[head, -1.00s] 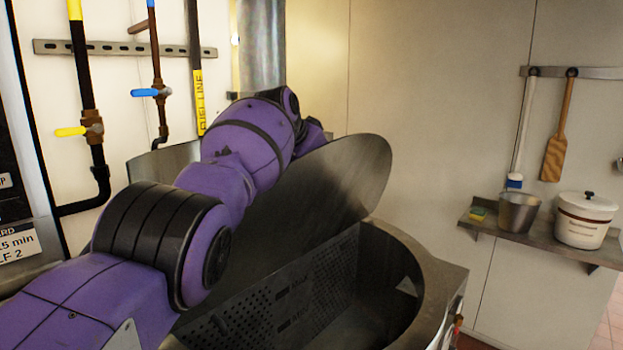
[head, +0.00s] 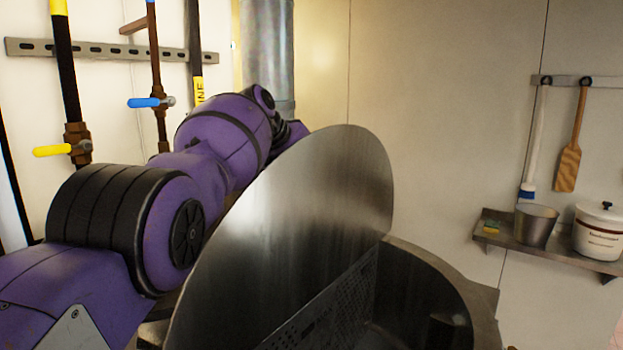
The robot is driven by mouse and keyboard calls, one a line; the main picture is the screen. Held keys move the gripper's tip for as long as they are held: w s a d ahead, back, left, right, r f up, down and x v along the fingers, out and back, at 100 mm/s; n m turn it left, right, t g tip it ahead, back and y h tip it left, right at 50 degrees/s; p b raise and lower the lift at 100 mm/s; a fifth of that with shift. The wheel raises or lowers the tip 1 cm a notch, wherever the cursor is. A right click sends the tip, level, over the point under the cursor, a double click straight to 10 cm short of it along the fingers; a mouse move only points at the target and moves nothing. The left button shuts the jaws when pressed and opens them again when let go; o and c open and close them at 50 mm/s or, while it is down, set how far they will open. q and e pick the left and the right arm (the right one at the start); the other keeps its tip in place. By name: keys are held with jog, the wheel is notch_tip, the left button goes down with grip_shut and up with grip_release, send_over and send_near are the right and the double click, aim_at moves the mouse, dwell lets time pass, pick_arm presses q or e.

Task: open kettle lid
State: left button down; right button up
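The kettle lid (head: 300,220) is a large metal half-disc. It stands raised and steeply tilted over the kettle (head: 425,300), whose dark inside with a perforated metal panel (head: 340,305) shows at the right. My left arm comes in from the left and reaches behind the lid. The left gripper is hidden behind the lid, so its fingers and any contact do not show. My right gripper is not in the picture.
A wall shelf (head: 545,253) at the right holds a metal bucket (head: 535,225), a white lidded crock (head: 599,232) and a sponge (head: 491,227). A wooden paddle (head: 569,160) and a brush (head: 533,150) hang above. Pipes with a blue valve handle (head: 143,102) and a yellow valve handle (head: 52,150) run along the left wall.

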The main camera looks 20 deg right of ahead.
pick_arm(q)
jog(key=shift+w+a+f, duration=0.15)
jog(key=shift+w, duration=0.05)
dwell(0.4)
jog(key=c, duration=1.8)
grip_release()
jog(key=shift+c, duration=0.2)
jog(key=shift+s+a+r, duration=0.1)
jog(key=shift+a+r, duration=0.2)
jog(key=shift+r, duration=0.2)
jog(key=v, duration=1.1)
jog(key=shift+a+f, duration=0.1)
